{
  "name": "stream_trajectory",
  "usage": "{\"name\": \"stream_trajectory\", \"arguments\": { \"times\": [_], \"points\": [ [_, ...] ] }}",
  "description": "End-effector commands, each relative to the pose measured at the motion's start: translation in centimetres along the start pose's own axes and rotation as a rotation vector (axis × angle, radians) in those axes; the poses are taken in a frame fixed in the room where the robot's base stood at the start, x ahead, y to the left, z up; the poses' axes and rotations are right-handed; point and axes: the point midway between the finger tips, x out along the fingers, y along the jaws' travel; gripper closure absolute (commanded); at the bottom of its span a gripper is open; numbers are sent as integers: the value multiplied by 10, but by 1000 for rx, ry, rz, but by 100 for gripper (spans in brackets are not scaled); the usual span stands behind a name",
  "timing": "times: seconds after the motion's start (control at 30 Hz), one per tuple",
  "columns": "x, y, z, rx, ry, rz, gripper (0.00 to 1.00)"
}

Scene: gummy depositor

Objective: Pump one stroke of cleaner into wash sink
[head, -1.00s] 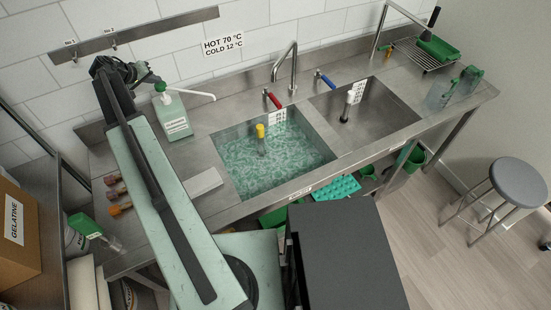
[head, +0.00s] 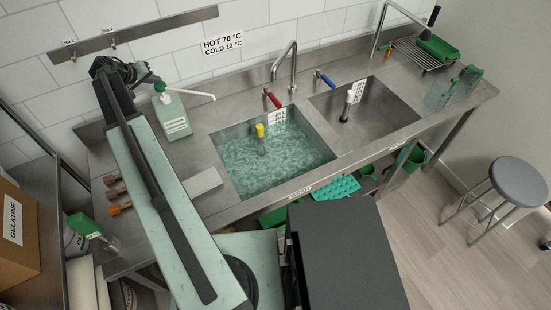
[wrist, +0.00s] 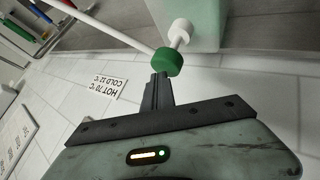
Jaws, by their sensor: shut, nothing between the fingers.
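The cleaner bottle (head: 174,124) is pale green and stands upright on the steel counter, left of the wash sink. Its green pump head (head: 160,87) has a white spout (head: 200,95) pointing right towards the sink. The wash sink (head: 222,142) is the left basin, holding greenish water and a yellow-topped plug. My gripper (head: 152,79) is at the pump head, partly hidden by my arm in the head view. In the wrist view my gripper (wrist: 161,77) is shut and empty, its tips right by the green pump head (wrist: 168,63). I cannot tell whether they touch.
A second basin (head: 385,98) to the right looks empty. Red (head: 272,98) and blue (head: 324,80) tap levers and a tall faucet (head: 290,62) stand behind the basins. A pale block (head: 203,182) lies on the counter in front of the bottle.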

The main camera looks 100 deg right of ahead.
Motion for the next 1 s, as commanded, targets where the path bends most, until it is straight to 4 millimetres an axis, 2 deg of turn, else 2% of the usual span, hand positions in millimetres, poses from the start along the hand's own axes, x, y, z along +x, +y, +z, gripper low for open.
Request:
{"name": "stream_trajectory", "arguments": {
  "times": [0.1,0.4,1.0],
  "points": [
    [6,-2,5,1,-2,0,100],
    [5,-1,4,0,-3,1,100],
    [-5,7,-3,0,-2,1,100]
  ]
}}
